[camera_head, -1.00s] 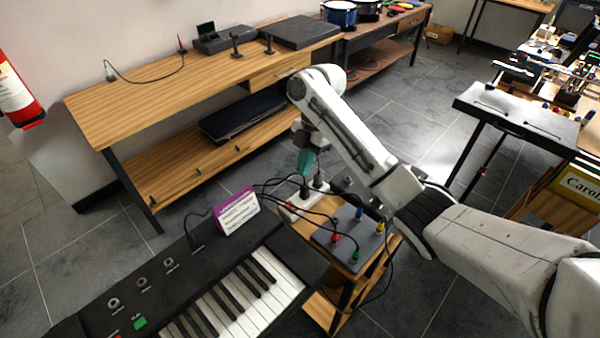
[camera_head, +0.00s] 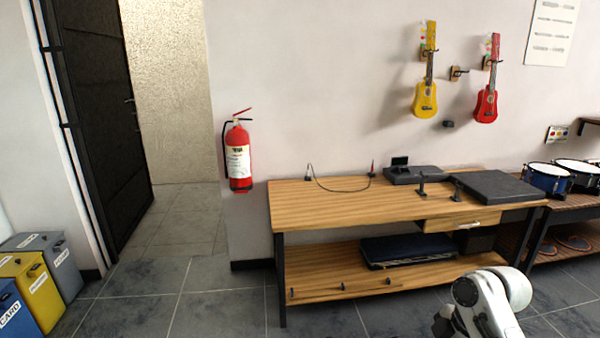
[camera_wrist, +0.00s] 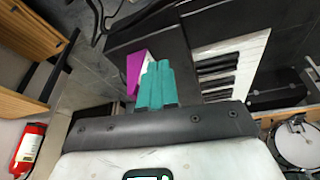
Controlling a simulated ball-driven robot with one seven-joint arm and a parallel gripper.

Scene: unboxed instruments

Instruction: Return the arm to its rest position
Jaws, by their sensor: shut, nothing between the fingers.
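My gripper (camera_wrist: 157,68) shows in the wrist view as teal fingers, shut and empty. Beyond it are a keyboard (camera_wrist: 240,45) with black and white keys and a purple-and-white box (camera_wrist: 134,72). No contact with either can be made out. In the head view only a white, rounded part of my arm shows at the bottom right edge, in front of the wooden bench (camera_head: 345,205). The gripper itself is out of the head view.
A fire extinguisher (camera_head: 238,155) hangs on the wall left of the bench. A yellow guitar (camera_head: 426,98) and a red guitar (camera_head: 487,105) hang above. Bins (camera_head: 30,285) stand at the left by a dark open door (camera_head: 98,110). Grey floor (camera_head: 200,290) between is clear.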

